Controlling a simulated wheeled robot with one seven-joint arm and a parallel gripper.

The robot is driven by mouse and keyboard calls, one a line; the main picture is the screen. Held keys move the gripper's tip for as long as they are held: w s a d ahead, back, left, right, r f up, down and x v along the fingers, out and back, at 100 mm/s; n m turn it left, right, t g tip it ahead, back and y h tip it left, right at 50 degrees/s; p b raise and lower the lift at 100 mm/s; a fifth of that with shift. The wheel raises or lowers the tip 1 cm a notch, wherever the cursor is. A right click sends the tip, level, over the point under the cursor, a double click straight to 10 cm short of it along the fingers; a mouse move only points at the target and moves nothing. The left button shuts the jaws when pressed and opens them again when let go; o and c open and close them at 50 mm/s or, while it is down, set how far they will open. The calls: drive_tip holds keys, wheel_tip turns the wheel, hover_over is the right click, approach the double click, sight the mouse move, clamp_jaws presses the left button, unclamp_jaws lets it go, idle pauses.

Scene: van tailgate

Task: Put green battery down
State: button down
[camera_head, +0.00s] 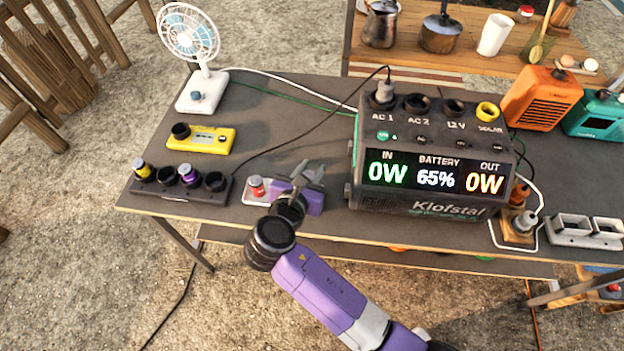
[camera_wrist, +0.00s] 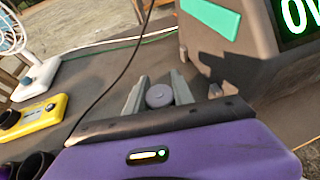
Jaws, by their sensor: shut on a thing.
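My gripper (camera_head: 308,170) is over the front of the grey table, just left of the power station. In the wrist view its fingers (camera_wrist: 159,86) are closed around a small battery (camera_wrist: 159,96) with a round grey-purple cap. Its body is hidden, so I see no green on it and cannot tell whether it touches the table. A black battery charger (camera_head: 181,193) stands at the table's left front, with yellow and purple batteries in two of its wells and other wells empty. A red battery (camera_head: 257,186) sits on a white holder (camera_head: 254,199) beside my gripper, partly hidden by it.
The power station (camera_head: 425,208) shows 65% and stands close on the right. A yellow device (camera_head: 200,139) and a fan (camera_head: 196,95) stand at the left. A black cable (camera_head: 300,123) crosses the table behind my gripper. Bare tabletop lies between the yellow device and the station.

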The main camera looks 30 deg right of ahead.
drive_tip(key=shift+f+b, duration=0.3)
drive_tip(key=shift+f, duration=1.75)
drive_tip(key=c, duration=1.1)
unclamp_jaws()
drive_tip(key=shift+f, duration=0.15)
drive_tip(key=shift+a+r, duration=0.1)
drive_tip(key=shift+r, duration=0.1)
drive_tip(key=v, duration=1.2)
drive_tip(key=shift+p, duration=0.3)
